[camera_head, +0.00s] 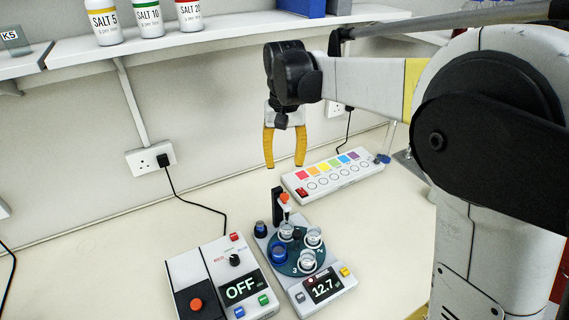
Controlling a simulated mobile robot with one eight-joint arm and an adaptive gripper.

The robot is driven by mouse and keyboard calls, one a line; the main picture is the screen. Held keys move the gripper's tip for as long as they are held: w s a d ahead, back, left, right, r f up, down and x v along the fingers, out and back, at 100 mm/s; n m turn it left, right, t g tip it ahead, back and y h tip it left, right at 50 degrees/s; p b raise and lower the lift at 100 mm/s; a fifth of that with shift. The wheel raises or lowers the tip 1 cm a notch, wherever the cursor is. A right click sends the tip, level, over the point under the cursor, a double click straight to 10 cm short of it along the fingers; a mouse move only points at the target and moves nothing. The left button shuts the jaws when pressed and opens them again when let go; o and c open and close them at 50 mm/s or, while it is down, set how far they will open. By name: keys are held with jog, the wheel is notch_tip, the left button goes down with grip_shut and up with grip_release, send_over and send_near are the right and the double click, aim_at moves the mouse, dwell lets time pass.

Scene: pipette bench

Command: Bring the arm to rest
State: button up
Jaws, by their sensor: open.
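My gripper (285,160) has two yellow fingers that point down and stand apart with nothing between them. It hangs in the air above the bench (130,270), over the area behind the device with the round turntable. My arm reaches in from the right, with a white link leading to the dark wrist. The fingertips look clear of everything on the bench.
A turntable device (331,290) with several cups reads 12.7. Left of it, a control box (213,262) reads OFF. A strip with coloured squares (345,185) lies behind right. A shelf (75,55) holds salt bottles (148,15). The bench's left front is bare.

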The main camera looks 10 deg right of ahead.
jog(key=s+d+f+t+b, duration=0.2)
jog(key=s+d+f+b, duration=0.1)
jog(key=s, duration=0.4)
jog(key=s+d+f+t+b, duration=0.2)
jog(key=s+d+f+b, duration=0.2)
jog(key=s, duration=0.4)
jog(key=s+d+f+t+b, duration=0.3)
jog(key=s+d+f, duration=0.1)
jog(key=s, duration=0.4)
jog(key=shift+s+d+f, duration=0.15)
jog(key=shift+d+f, duration=0.05)
jog(key=shift+d, duration=0.4)
